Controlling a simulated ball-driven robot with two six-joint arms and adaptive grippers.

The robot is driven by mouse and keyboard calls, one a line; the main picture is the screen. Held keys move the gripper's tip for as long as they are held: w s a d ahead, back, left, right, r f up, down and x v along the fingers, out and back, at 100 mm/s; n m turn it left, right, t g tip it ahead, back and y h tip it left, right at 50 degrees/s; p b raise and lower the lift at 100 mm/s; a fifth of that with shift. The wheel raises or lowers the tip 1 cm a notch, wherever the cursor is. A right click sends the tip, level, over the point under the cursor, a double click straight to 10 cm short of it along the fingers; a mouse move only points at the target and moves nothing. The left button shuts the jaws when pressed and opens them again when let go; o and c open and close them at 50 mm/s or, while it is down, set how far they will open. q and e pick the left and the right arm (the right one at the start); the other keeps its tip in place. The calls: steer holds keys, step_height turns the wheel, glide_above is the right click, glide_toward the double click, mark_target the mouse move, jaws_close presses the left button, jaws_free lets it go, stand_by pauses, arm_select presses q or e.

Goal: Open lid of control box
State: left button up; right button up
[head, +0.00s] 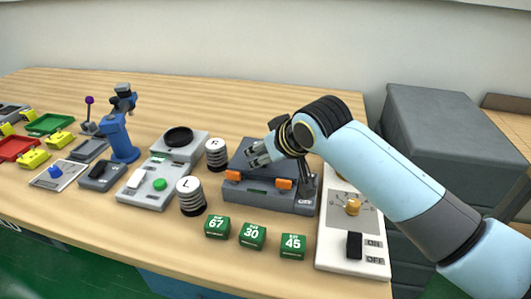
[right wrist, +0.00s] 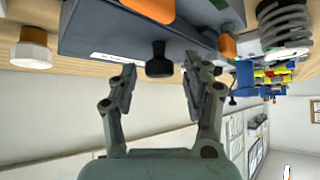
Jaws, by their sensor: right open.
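The control box (head: 270,197) is a dark grey case with two orange latches (head: 233,175) (head: 284,183) on its front side, standing mid-table in the head view. My right gripper (head: 257,154) is above the box's back part, open and empty, and its arm hides some of the lid. In the right wrist view the box (right wrist: 110,28) appears inverted. A black knob (right wrist: 159,62) on it shows between my open right fingers (right wrist: 161,80), apart from both. I cannot tell whether the lid is fully down. My left gripper is out of view.
Spring-like cylinders marked L (head: 190,197) and R (head: 216,154) stand left of the box. Green number blocks (head: 252,236) sit in front. A white switch panel (head: 340,253) is at right. Left are a blue device (head: 121,140) and several trays.

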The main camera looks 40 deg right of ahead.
steer(key=shift+w+f, duration=0.1)
jaws_close()
stand_by(0.3)
